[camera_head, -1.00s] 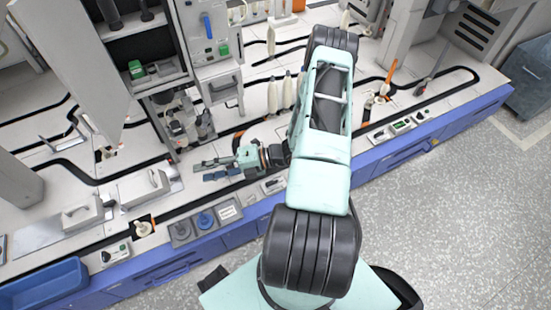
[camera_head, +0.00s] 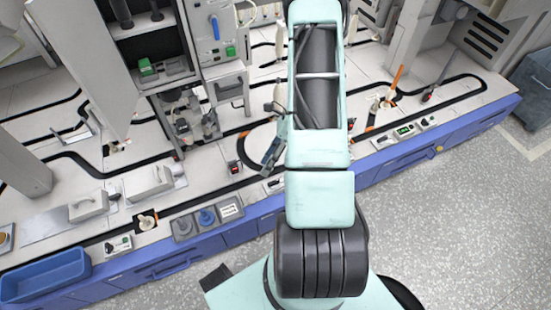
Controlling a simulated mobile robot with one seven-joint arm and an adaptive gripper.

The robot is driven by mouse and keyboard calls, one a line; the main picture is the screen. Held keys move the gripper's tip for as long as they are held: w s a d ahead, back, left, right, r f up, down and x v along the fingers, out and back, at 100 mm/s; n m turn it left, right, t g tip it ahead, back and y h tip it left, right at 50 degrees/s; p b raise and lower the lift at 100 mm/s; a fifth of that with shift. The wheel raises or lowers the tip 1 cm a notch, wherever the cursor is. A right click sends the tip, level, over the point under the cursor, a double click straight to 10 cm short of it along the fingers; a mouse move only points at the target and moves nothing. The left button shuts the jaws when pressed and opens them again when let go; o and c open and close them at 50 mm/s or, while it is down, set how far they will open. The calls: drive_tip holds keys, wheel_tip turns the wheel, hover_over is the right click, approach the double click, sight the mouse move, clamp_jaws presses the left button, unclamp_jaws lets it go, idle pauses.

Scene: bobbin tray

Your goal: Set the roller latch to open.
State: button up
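I cannot tell for sure which part is the roller latch. A small upright blue lever (camera_head: 215,27) is on the pale front panel of the machine at top centre, and it may be the latch. My gripper (camera_head: 270,156) is low over the white worktop, below and to the right of that panel. Only dark finger parts show at the left edge of my arm; the rest is hidden behind the arm. Whether the fingers are apart or shut does not show. I see nothing held in them.
A green switch (camera_head: 230,50) is below the blue lever. An open cabinet door (camera_head: 78,65) stands at the left. A grey tray (camera_head: 184,237) with round blue parts and a blue bin (camera_head: 45,276) are along the front edge. Black tracks cross the worktop.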

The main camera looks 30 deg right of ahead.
drive_tip(key=shift+s+d+r+n+h, duration=0.1)
drive_tip(key=shift+d+r+n+h, duration=0.15)
drive_tip(key=shift+d, duration=0.25)
drive_tip(key=shift+d+r+n+h, duration=0.15)
drive_tip(key=shift+d+n, duration=0.1)
drive_tip(key=shift+d, duration=0.25)
